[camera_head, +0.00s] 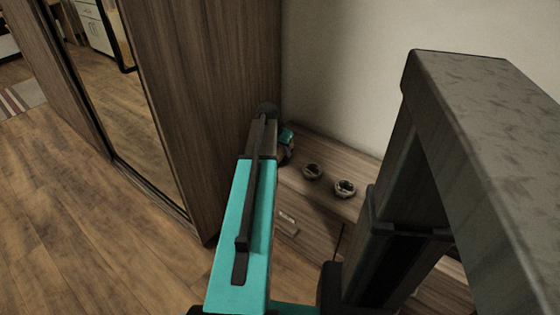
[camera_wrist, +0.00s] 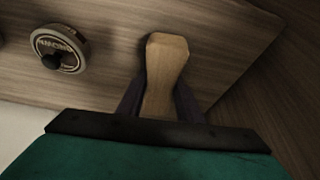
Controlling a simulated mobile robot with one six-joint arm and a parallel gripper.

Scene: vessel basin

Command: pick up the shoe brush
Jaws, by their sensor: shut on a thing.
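The shoe brush (camera_wrist: 166,62) shows in the wrist view as a pale wooden piece with a wider far end. My gripper (camera_wrist: 160,98) is shut on it, with one dark finger on each side. The part of the brush nearest the camera is hidden behind my gripper's dark edge. In the camera_head view, my teal and black arm covers the place, and the brush cannot be made out. I cannot tell whether the brush touches the wooden top (camera_head: 322,148) or is held above it.
Two round tins, a left one (camera_head: 312,171) and a right one (camera_head: 345,188), stand on the wooden top. One tin (camera_wrist: 60,48) also shows left of the brush in the wrist view. A tall wooden wardrobe (camera_head: 200,90) stands close on the left, and a pale wall (camera_head: 340,70) behind.

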